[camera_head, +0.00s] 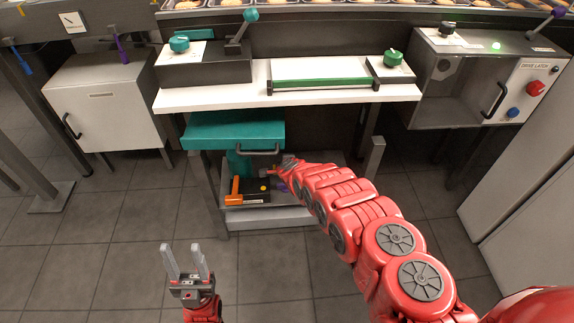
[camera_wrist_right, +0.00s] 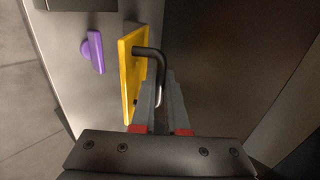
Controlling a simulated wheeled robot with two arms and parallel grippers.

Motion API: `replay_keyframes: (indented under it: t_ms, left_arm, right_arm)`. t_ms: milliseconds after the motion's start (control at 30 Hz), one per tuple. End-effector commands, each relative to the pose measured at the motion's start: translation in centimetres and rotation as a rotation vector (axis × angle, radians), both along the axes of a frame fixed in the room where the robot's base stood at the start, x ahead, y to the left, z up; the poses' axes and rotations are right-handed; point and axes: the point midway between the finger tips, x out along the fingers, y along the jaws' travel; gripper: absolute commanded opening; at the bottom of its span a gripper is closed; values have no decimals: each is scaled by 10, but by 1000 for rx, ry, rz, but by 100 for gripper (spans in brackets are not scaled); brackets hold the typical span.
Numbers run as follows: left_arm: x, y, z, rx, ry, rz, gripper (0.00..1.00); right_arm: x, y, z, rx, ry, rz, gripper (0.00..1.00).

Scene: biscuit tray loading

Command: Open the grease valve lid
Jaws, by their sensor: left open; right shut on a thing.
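A yellow plate (camera_wrist_right: 131,72), which looks like the grease valve lid, stands on edge at a grey metal face in the right wrist view. A black bent handle (camera_wrist_right: 159,66) sticks out from it. My right gripper (camera_wrist_right: 163,100) is shut on the handle, with its fingers on either side of the bar. In the head view my right gripper (camera_head: 288,166) reaches low under the counter, and the yellow plate is not clearly visible there. My left gripper (camera_head: 187,262) is open and empty, pointing up above the floor, away from the lid.
A purple knob (camera_wrist_right: 93,52) sits beside the yellow plate. An orange-handled tool (camera_head: 236,190) lies on the low shelf (camera_head: 257,213), left of my right gripper. A teal drawer (camera_head: 222,131) overhangs it. The floor (camera_head: 262,278) around my left gripper is clear.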

Motion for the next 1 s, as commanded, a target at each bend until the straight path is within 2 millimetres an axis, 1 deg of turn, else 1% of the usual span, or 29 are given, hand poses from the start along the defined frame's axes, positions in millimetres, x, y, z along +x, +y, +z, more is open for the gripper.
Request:
replay_keyframes:
  t_ms: [467,500,533,833,933,1000]
  left_arm:
    - [0,0,-1,0,0,0,50]
    - [0,0,-1,0,0,0,50]
    - [0,0,-1,0,0,0,50]
    - [0,0,2,0,0,0,50]
    - [0,0,11,0,0,0,50]
    - [0,0,20,0,0,0,50]
  right_arm:
    - [0,0,0,0,1,0,0]
    - [0,0,0,0,1,0,19]
    - [0,0,0,0,1,0,23]
    - [-1,0,1,0,2,0,23]
    - [-4,-2,6,-1,3,-2,23]
    - [-8,-2,12,-2,5,-1,23]
